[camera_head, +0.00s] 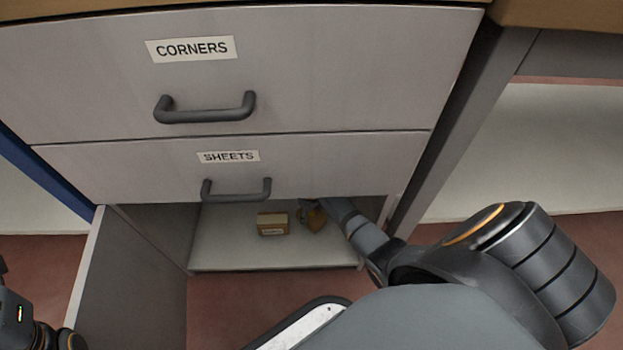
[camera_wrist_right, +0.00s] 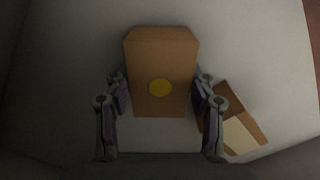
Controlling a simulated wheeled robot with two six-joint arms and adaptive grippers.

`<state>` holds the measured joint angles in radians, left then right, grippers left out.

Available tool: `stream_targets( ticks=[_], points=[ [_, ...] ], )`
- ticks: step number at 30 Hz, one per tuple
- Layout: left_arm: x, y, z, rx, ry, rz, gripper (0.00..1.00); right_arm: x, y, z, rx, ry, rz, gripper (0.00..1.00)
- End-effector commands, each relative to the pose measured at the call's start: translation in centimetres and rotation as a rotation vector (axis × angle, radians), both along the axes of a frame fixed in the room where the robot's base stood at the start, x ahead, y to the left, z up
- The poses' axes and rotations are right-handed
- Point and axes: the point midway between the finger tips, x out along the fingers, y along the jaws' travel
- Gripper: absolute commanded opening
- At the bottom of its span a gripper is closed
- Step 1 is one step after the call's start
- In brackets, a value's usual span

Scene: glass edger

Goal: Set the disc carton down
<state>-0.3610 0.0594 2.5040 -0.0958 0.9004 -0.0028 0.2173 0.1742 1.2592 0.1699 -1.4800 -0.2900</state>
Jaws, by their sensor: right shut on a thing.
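My right gripper (camera_wrist_right: 160,100) is shut on a brown carton with a yellow disc mark, the disc carton (camera_wrist_right: 160,60), with one finger on each side of it. In the head view the disc carton (camera_head: 317,219) shows partly behind my right gripper (camera_head: 308,211), inside the open bottom compartment of the cabinet. It looks tilted there. I cannot tell whether it touches the compartment floor (camera_head: 230,256). At the lower left edge of the head view only a dark part of my left arm's end shows; its fingertips cannot be made out.
Another brown carton (camera_head: 272,223) with a pale label stands on the compartment floor, close beside the held one; it also shows in the wrist view (camera_wrist_right: 246,124). Above are the shut SHEETS drawer (camera_head: 330,165) and CORNERS drawer (camera_head: 330,80). An open door (camera_head: 135,270) stands at left.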

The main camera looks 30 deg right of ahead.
Motion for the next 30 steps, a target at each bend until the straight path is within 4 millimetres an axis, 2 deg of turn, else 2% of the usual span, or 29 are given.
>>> stream_targets(
  ticks=[6, 7, 12, 23, 26, 30],
  points=[
    [-0.3, 0.0, 0.4, -0.001, -0.008, -0.001, 0.4, 0.0, 0.0, -0.1, 0.0, 0.0, 0.0, 0.28],
    [-0.3, 0.0, 0.4, -0.001, -0.008, -0.001, 0.4, 0.0, 0.0, -0.1, 0.0, 0.0, 0.0, 0.57],
    [-0.3, 0.0, 0.4, -0.002, -0.008, -0.002, 0.4, 0.0, 0.0, -0.1, 0.0, 0.0, 0.0, 0.78],
    [-0.3, 0.0, 0.4, -0.002, -0.007, -0.002, 0.4, 0.0, 0.0, 0.1, 0.0, 0.0, 0.0, 0.78],
    [-0.2, 0.1, 1.4, -0.004, -0.005, -0.003, 0.4, 0.0, 0.0, 1.4, 0.0, 0.001, 0.0, 0.78],
    [-0.3, 0.3, 3.6, -0.015, -0.008, -0.01, 0.4, 0.0, 0.0, 4.2, -0.001, -0.001, 0.0, 0.78]
  ],
)
